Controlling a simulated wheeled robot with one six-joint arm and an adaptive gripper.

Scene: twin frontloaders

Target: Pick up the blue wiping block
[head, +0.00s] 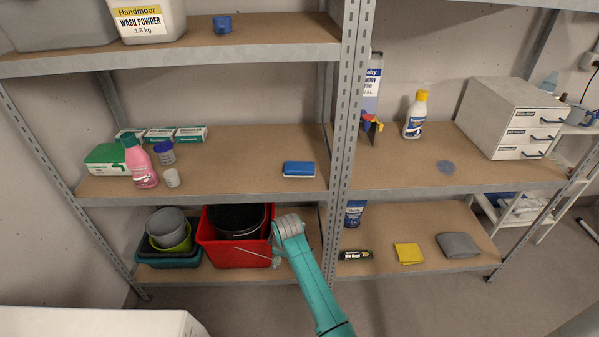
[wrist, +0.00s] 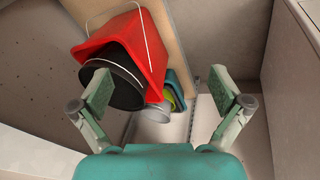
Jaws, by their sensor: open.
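The blue wiping block (head: 299,169) lies flat on the middle shelf (head: 235,180) of the left rack, near the front edge and the right end. It has a blue top and a pale lower side. My arm reaches up from the bottom of the head view, its wrist joint below that shelf, in front of the red tub. My gripper shows clearly in the wrist view (wrist: 163,88), its two fingers wide apart with nothing held between them. In the head view the fingers are mostly hidden. The wiping block is not in the wrist view.
A red tub (head: 209,256) with a black bucket (head: 240,217) stands on the bottom shelf close to my gripper. A rack post (head: 345,130) rises right of the block. A pink bottle (head: 141,165) and a cup stand at the left; shelf space around the block is clear.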

